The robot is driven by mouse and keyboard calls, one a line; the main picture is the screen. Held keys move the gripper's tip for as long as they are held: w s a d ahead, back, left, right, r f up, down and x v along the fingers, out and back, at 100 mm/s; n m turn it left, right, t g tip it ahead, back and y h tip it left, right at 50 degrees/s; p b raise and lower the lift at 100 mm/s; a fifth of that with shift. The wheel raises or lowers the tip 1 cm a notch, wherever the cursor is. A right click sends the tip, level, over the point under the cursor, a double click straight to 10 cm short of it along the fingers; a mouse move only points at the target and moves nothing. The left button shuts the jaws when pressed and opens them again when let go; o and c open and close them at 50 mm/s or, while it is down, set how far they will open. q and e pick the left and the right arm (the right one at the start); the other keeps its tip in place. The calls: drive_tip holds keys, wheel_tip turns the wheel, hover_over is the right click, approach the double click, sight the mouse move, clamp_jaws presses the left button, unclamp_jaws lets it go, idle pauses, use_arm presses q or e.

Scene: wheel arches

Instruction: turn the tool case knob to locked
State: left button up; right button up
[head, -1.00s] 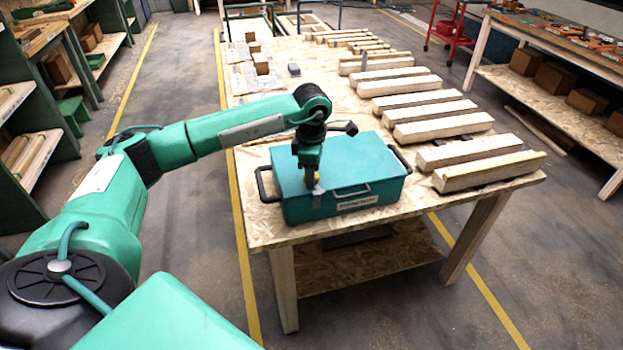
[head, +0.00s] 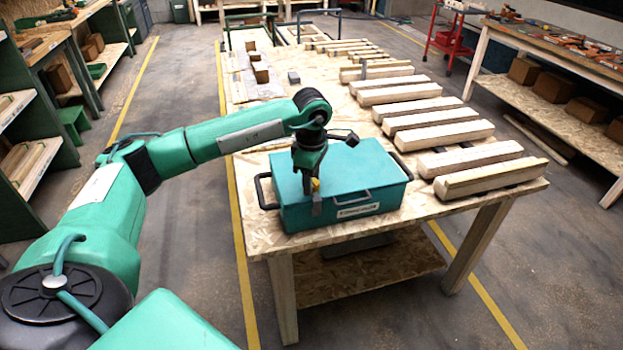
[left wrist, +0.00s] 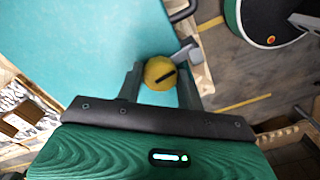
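The tool case (head: 345,165) is a teal box with dark handles and a label on its front. It lies closed on the near end of the table. Its yellow round knob (left wrist: 158,73) has a black slanted mark and shows in the left wrist view. My left gripper (left wrist: 160,82) points down over the case's front edge (head: 316,198). Its two fingers are apart, one on each side of the knob, with a narrow gap visible at the left finger. In the head view the gripper mostly hides the knob. My right gripper is not in view.
The case stands on a wooden table (head: 250,225). Several wooden beams (head: 440,132) lie along the table's right side. Small blocks (head: 261,72) stand farther back. A grey bracket (left wrist: 187,52) is close beside the knob. A dark side handle (head: 264,190) sticks out at the case's left.

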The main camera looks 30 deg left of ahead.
use_arm(q)
drive_tip(key=o, duration=0.4)
drive_tip(key=shift+r, duration=0.45)
wheel_tip(320, 180, up, 13)
drive_tip(key=b, duration=0.1)
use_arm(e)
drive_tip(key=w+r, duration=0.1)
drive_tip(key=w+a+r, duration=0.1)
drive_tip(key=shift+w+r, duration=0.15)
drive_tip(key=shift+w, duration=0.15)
use_arm(q)
drive_tip(key=shift+f, duration=0.1)
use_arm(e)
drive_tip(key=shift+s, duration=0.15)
